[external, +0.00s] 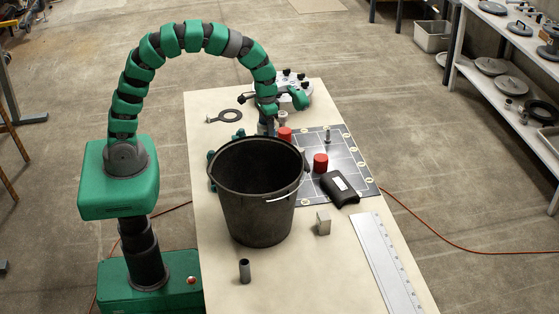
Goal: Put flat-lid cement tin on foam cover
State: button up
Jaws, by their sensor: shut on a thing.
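Two red tins show on the dark gridded mat: one (320,163) right of the bucket, with a flat-looking top, and one (285,134) farther back, partly hidden by the bucket rim. I cannot tell for sure which is the flat-lid cement tin. The foam cover (340,190), a black curved piece with a white label, lies at the mat's front edge with nothing on it. My gripper (268,129) points down behind the bucket, just left of the back red tin. Its fingertips are hidden by the bucket. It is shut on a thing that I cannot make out.
A tall black bucket (258,215) stands mid-table and blocks the view behind it. A ring with a handle (229,116) lies at the back left.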

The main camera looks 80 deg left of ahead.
jog(key=w+d+f+m+p, duration=0.1)
jog(key=w+d+m+p, duration=0.15)
jog(key=d, duration=0.45)
jog(key=w+d+f+m+p, duration=0.2)
jog(key=w+d, duration=0.2)
jog(key=d, duration=0.3)
jog(key=p, duration=0.1)
send_near(338, 178)
jog(key=shift+s+a+f, duration=0.1)
jog(key=shift+s+f, duration=0.1)
jog(key=shift+s, duration=0.4)
jog(key=shift+s+a+f, duration=0.1)
jog(key=shift+s+f, duration=0.1)
jog(key=shift+s, duration=0.4)
jog(key=shift+w+d+r+p, duration=0.15)
jog(key=shift+w+d+p, duration=0.25)
jog(key=shift+w+p, duration=0.1)
jog(key=shift+w+d, duration=0.1)
jog(key=shift+w, duration=0.35)
jog(key=shift+w+p, duration=0.25)
jog(key=shift+p, duration=0.25)
jog(key=shift+a+f, duration=0.2)
jog(key=shift+f, duration=0.1)
jog(key=shift+f+p, duration=0.35)
jog(key=shift+f, duration=1.3)
